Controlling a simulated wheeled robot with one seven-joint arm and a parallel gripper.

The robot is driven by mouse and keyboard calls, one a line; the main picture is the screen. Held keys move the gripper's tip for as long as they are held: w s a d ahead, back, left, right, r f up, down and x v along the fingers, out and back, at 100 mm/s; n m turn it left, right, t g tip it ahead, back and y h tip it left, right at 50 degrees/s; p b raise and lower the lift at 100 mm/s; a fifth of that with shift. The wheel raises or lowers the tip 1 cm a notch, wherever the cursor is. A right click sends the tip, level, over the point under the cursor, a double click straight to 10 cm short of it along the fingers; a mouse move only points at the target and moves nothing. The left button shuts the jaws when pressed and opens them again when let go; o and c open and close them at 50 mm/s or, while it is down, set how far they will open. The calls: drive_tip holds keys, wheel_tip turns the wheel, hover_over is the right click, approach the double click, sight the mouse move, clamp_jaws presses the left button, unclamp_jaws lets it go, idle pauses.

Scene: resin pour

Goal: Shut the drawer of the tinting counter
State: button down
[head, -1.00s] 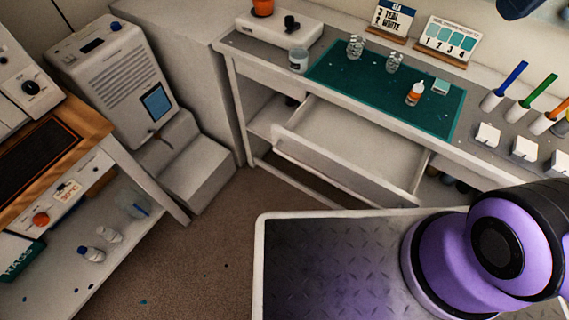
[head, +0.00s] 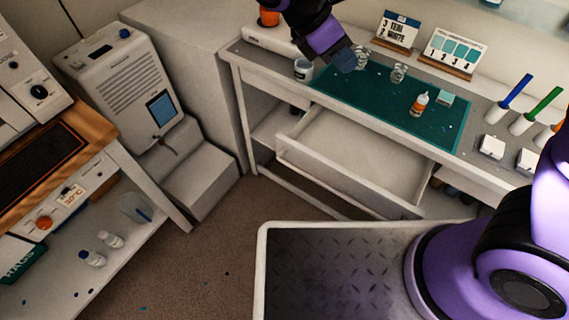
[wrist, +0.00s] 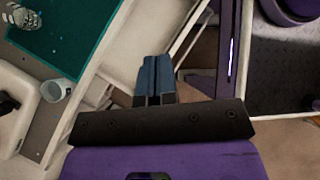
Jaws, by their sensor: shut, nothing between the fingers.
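The tinting counter (head: 236,50) stands along the back wall with a green mat on top. Its drawer (head: 350,178) is pulled out toward me, and its inside looks empty. In the wrist view, a pale drawer edge (wrist: 181,42) runs beyond my fingers. My gripper (head: 345,60) hangs above the counter top in the head view, over the left part of the mat. In the wrist view, my gripper (wrist: 155,72) has its blue fingers together with nothing between them. It appears apart from the drawer.
On the counter are glass jars (head: 398,73), an orange-capped bottle (head: 419,104), a cup (head: 303,69) and a white device (head: 268,38). Colour cards (head: 452,50) stand behind. A grey dispenser machine (head: 118,82) is at left.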

sight(321, 134)
drive_tip(key=s+a+f+n+t+h, duration=0.2)
drive_tip(key=a+f+n+t+h, duration=0.1)
drive_tip(key=a+f+n, duration=0.5)
drive_tip(key=s+a+f+n+t+h, duration=0.3)
drive_tip(key=a+f+n, duration=0.25)
drive_tip(key=f, duration=0.45)
drive_tip(key=s+a+f+n+t+y, duration=0.1)
drive_tip(key=s+a+f+n+t, duration=0.1)
drive_tip(key=s+f+n+t, duration=0.3)
drive_tip(key=s+a+f+n+t+y, duration=0.1)
drive_tip(key=s+f+n+t, duration=0.2)
drive_tip(key=f, duration=0.5)
drive_tip(key=s+a+f+n+t+y, duration=0.1)
drive_tip(key=s+a+f+n+t, duration=0.1)
drive_tip(key=s+f+n+t, duration=0.3)
drive_tip(key=w+d+r, duration=0.1)
drive_tip(key=w+d, duration=0.3)
drive_tip(key=w, duration=0.2)
drive_tip(key=w+d+r+g, duration=0.1)
drive_tip(key=w+d, duration=0.2)
drive_tip(key=w, duration=0.4)
drive_tip(key=shift+w+d, duration=0.25)
drive_tip(key=shift+d, duration=0.1)
drive_tip(key=shift+n, duration=0.25)
